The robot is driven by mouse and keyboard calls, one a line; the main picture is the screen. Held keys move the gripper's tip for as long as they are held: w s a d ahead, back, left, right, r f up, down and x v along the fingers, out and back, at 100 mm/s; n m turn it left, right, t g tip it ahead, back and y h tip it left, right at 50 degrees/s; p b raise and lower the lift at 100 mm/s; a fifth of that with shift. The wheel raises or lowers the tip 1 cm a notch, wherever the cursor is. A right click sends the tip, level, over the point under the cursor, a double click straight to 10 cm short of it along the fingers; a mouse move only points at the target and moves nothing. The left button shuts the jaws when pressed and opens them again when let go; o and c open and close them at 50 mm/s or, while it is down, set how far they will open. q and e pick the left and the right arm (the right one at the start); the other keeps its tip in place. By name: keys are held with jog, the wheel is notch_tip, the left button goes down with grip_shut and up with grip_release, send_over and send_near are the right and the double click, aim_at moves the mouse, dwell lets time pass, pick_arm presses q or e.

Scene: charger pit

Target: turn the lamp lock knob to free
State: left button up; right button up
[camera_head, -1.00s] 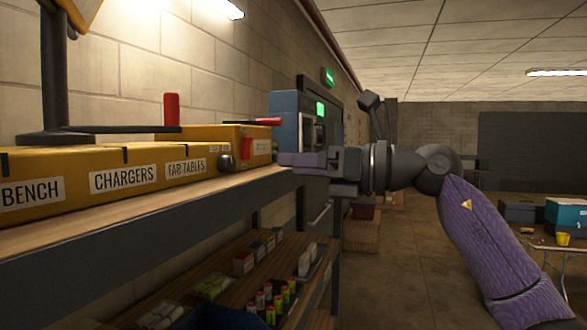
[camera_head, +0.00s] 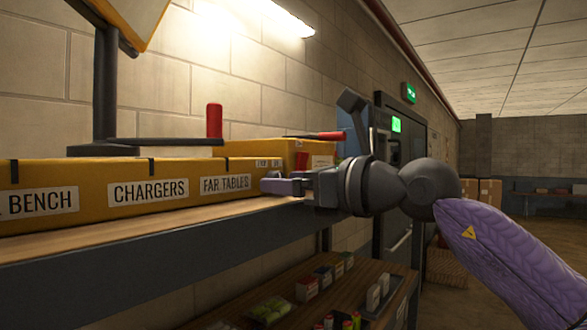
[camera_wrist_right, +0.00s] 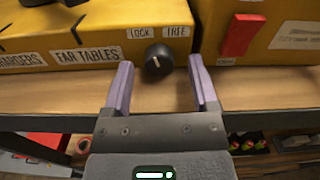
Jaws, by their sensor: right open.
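The lamp lock knob (camera_wrist_right: 158,60) is black and round with a white mark, on the front of a yellow box (camera_wrist_right: 95,50). The LOCK label (camera_wrist_right: 140,32) is above it to the left, and the FREE label (camera_wrist_right: 177,31) above it to the right. The exact direction of the mark is hard to tell. My right gripper (camera_wrist_right: 160,66) is open, its purple fingers spread to either side of the knob with gaps. In the head view, my right gripper (camera_head: 275,186) is at the box's front, and I cannot make out the knob there.
The box stands on a wooden shelf (camera_head: 80,242) with a dark front edge below my right gripper. A red handle (camera_wrist_right: 243,35) is right of the knob. A red upright grip (camera_head: 214,120) and a lamp post (camera_head: 105,85) rise above the box.

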jog(key=shift+a, duration=0.1)
jog(key=shift+f, duration=0.1)
jog(key=c, duration=0.4)
grip_shut()
jog(key=shift+f+m+b, duration=0.1)
jog(key=shift+m+b, duration=0.7)
jog(key=shift+m, duration=0.6)
jog(key=shift+r, duration=0.2)
jog(key=shift+o, duration=2)
grip_release()
